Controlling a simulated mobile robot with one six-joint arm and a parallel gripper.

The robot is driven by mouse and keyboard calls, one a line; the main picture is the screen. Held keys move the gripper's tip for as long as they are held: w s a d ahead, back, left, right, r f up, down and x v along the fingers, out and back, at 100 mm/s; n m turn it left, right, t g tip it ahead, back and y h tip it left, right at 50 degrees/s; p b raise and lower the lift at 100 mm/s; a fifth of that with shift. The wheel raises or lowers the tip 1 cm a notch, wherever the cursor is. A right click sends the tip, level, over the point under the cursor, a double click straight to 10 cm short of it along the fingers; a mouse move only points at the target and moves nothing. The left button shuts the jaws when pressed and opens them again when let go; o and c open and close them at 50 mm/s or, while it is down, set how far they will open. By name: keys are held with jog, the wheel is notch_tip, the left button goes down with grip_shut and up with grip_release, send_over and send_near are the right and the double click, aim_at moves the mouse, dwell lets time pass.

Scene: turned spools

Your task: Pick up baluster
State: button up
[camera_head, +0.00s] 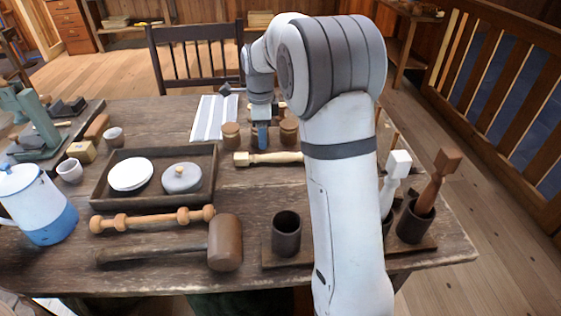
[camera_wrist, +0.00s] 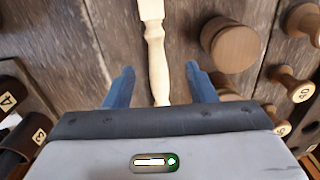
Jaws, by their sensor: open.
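A pale turned baluster (camera_head: 268,158) lies on the wooden table, just in front of my gripper (camera_head: 262,134) in the head view. In the wrist view the pale baluster (camera_wrist: 157,55) runs lengthwise from the top edge down between the two blue fingers. My gripper (camera_wrist: 160,68) is open, with a finger on each side of it and visible gaps. Its lower end is hidden by the gripper body. A white square-topped piece (camera_head: 396,172) and a brown one (camera_head: 438,175) stand tilted in dark cups at the right.
Round wooden pieces (camera_head: 230,135) stand close beside my gripper. A tray (camera_head: 205,196) with two lids, an orange turned spindle (camera_head: 152,219), a mallet (camera_head: 224,243) and an empty dark cup (camera_head: 287,234) lie nearer. A blue-white pot (camera_head: 35,205) stands at left.

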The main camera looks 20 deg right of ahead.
aim_at(265, 155)
jog(key=f, duration=0.2)
jog(key=f+b, duration=0.1)
jog(key=f, duration=0.4)
jog(key=shift+s+d+f+b, duration=0.1)
jog(key=shift+s+f+b, duration=0.15)
jog(key=shift+s+b, duration=0.15)
jog(key=shift+r, duration=0.1)
grip_shut()
